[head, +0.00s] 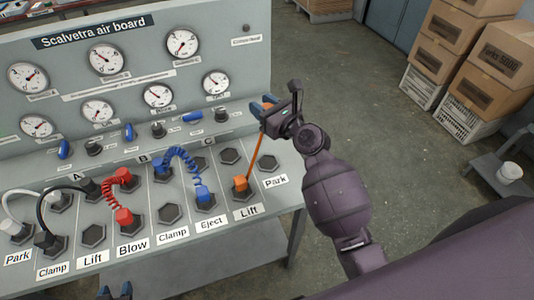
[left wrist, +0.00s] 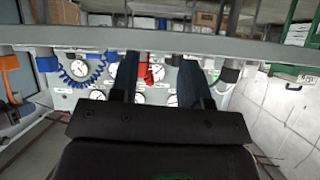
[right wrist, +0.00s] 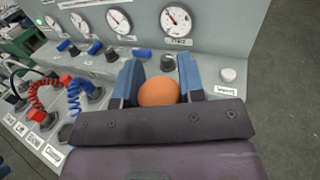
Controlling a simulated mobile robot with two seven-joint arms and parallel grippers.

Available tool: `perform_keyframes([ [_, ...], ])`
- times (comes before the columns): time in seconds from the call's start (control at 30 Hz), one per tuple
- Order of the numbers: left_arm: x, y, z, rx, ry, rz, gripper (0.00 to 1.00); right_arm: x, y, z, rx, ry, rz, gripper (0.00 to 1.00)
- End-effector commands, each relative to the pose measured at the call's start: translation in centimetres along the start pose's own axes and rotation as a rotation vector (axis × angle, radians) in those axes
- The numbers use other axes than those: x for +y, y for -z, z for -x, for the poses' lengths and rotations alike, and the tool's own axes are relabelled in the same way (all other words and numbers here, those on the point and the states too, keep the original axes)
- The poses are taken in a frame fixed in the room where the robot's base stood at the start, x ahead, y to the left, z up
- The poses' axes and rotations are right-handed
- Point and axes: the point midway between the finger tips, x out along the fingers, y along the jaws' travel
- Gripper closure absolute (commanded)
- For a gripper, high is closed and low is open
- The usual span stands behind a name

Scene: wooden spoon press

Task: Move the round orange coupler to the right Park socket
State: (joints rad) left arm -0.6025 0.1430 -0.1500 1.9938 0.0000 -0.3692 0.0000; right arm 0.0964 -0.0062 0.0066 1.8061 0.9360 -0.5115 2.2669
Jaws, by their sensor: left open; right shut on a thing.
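My right gripper (head: 270,106) is shut on the round orange coupler (right wrist: 158,92), which sits between its blue fingertips in the right wrist view. It is held above the bench, in front of the right end of the gauge panel. An orange hose (head: 256,150) runs from my right gripper down to an orange plug (head: 240,184) in the right Lift socket. The right Park socket (head: 268,163) is a dark hexagon with nothing in it, below and apart from the gripper.
A blue coiled hose (head: 181,160), a red coiled hose (head: 112,183) and black and white hoses occupy sockets to the left. The gauge panel (head: 135,70) rises behind the sockets. Stacked boxes (head: 500,55) stand far right, with clear floor between.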

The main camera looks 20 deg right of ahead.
Motion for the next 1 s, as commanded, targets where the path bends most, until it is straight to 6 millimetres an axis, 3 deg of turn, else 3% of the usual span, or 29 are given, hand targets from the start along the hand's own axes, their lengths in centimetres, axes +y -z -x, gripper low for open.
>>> perform_keyframes([
  [0.03,0.1,-1.0,-0.5,-0.006,-0.001,0.000,0.57,-0.1,1.9,0.0,0.007,-0.001,0.002,0.90],
  [0.4,0.6,-6.2,-2.3,-0.054,-0.005,0.000,0.57,-0.1,10.0,0.1,0.008,0.000,0.000,0.90],
  [0.6,0.8,-7.8,-2.9,-0.073,-0.007,-0.001,0.57,0.0,12.0,0.0,0.004,0.000,0.001,0.90],
  [0.83,0.9,-6.4,-3.4,-0.044,-0.011,-0.003,0.57,0.0,12.8,0.0,0.002,0.000,0.001,0.90],
  [1.0,1.1,-8.1,-4.0,-0.065,-0.014,-0.004,0.57,-0.1,15.2,0.1,0.007,-0.001,0.000,0.90],
])
